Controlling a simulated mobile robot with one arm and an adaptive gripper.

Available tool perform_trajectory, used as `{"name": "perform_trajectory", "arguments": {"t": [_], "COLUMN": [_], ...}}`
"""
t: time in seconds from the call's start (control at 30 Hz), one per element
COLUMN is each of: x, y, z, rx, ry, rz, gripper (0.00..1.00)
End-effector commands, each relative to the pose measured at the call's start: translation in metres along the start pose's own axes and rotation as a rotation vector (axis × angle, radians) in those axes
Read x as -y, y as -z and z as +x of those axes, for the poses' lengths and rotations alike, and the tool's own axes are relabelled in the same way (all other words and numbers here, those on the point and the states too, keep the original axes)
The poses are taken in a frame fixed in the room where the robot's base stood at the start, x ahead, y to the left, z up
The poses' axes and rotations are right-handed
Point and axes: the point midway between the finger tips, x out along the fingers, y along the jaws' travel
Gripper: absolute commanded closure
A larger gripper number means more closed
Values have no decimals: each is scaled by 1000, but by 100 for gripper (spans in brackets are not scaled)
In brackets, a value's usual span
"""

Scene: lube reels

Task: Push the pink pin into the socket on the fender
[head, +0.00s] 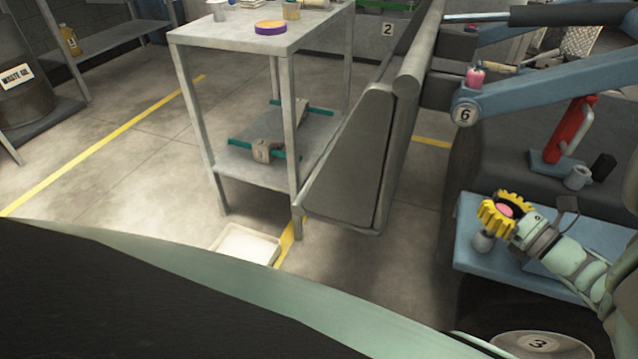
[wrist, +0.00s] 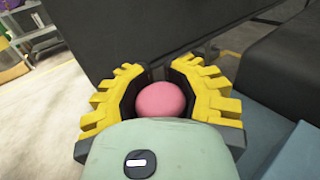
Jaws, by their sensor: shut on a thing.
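My gripper (head: 504,212) has yellow toothed fingers and hangs over the blue fender (head: 590,231) at the right of the head view. It is shut on the pink pin (wrist: 160,99), whose round pink head shows between the fingers in the wrist view. The pin's head also shows in the head view (head: 506,210). A small grey rounded piece (head: 483,244) shows just below the fingers; I cannot tell whether it is the socket or part of the pin. The pin's lower end is hidden.
A red lever (head: 574,128), a grey cylinder (head: 577,177) and a black block (head: 604,167) stand behind the gripper. A pink-topped piece (head: 476,78) sits on the blue loader arm (head: 520,90). The big grey bucket (head: 350,160) is to the left.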

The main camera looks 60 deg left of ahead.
Motion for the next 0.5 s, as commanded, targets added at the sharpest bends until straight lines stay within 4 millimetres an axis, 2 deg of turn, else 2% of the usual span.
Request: {"name": "perform_trajectory", "arguments": {"t": [0.17,0.2,0.5], "x": [0,0,0], "y": [-1,-1,0], "z": [0,0,0], "rx": [0,0,0], "ry": [1,1,0], "rz": [-1,-1,0], "gripper": [100,80,49]}}
